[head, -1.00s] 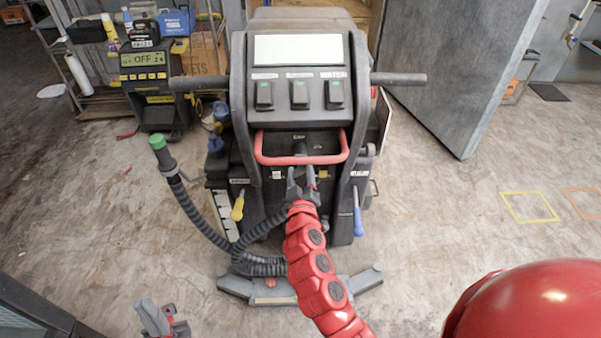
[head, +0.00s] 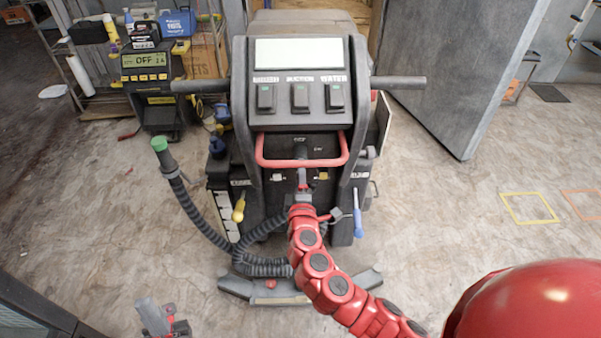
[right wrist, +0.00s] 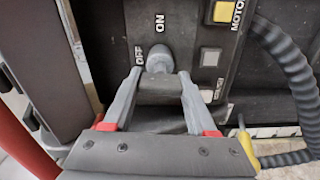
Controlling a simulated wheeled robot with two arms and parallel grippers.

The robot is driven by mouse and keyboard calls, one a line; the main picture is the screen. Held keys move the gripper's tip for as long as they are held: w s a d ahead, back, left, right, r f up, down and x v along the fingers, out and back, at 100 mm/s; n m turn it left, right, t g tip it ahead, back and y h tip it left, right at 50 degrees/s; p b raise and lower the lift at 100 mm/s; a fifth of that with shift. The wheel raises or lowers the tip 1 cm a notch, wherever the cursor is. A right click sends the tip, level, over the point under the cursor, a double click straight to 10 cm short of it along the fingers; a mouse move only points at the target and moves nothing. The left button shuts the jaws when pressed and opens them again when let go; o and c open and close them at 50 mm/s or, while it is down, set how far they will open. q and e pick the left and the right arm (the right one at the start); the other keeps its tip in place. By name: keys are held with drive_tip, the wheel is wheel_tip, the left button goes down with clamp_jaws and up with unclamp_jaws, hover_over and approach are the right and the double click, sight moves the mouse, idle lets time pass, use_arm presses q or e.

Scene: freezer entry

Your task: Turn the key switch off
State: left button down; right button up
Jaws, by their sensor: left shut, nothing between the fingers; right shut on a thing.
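The key switch (right wrist: 160,58) is on the machine's dark front panel, with an OFF label on its left and ON above it in the right wrist view. In the head view, the dark switch area (head: 300,151) is below the red bar handle. My right gripper (head: 303,178) is at this panel. In the right wrist view it (right wrist: 158,85) is shut on a short dark piece at the switch, seemingly the key. The fingers partly hide it, so its exact pointing is unclear. My left gripper (head: 160,320) is shut and empty at the lower left, away from the machine.
The red bar handle (head: 262,150) juts out above the switch. A yellow MOTOR button (right wrist: 222,12) and a grey button (right wrist: 210,57) are close by. A black hose (head: 205,222) hangs at the machine's left. Open floor (head: 450,230) lies to the right.

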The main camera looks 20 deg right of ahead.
drive_tip(key=shift+n, duration=0.6)
drive_tip(key=o, duration=1.4)
drive_tip(key=shift+c, duration=0.2)
drive_tip(key=v, duration=1.7)
drive_tip(key=shift+s, duration=0.25)
